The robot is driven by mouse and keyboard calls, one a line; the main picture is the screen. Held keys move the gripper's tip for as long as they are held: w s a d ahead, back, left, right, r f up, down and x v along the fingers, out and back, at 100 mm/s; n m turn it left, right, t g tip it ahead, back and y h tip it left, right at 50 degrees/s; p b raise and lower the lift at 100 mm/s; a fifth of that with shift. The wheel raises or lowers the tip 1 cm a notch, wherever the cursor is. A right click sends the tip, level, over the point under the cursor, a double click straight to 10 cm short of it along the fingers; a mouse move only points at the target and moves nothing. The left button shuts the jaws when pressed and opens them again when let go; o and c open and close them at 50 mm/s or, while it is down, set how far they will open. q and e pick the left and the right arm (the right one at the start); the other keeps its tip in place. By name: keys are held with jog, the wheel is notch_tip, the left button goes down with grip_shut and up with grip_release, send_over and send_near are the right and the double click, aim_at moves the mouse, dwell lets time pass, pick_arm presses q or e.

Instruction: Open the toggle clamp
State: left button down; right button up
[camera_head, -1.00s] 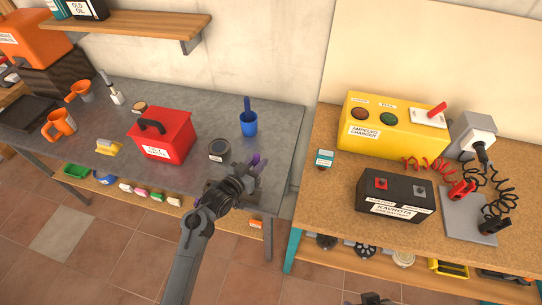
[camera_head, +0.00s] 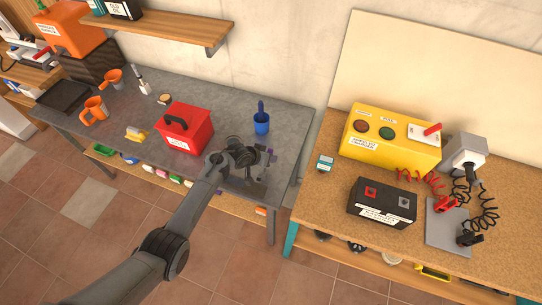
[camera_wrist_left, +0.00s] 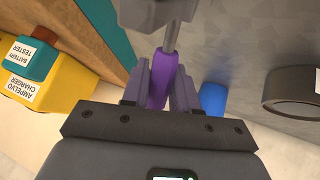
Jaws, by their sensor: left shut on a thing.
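The toggle clamp (camera_head: 247,184) stands near the front right edge of the grey table, largely covered by my left gripper in the head view. Its purple handle (camera_wrist_left: 159,88) shows clearly in the left wrist view, with the metal clamp parts (camera_wrist_left: 150,14) beyond it. My left gripper (camera_head: 258,156) has its fingers on both sides of the purple handle and is shut on it; it also shows in the left wrist view (camera_wrist_left: 160,78). The clamp's jaw end is hidden or too small to judge. My right gripper cannot be made out.
The wooden bench (camera_head: 318,205) to the right carries a yellow charger (camera_head: 390,138) and a black battery (camera_head: 383,203). A gap separates the grey table from the bench.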

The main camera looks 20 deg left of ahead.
pick_arm(q)
jog(key=shift+f, duration=0.15)
dwell(0.3)
jog(key=c, duration=1)
grip_release()
jog(key=shift+w, duration=0.1)
jog(key=shift+s+a+r, duration=0.15)
jog(key=shift+s+r, duration=0.1)
jog(key=shift+r, duration=0.15)
jog(key=shift+p+v, duration=0.9)
jog(key=shift+v, duration=4.05)
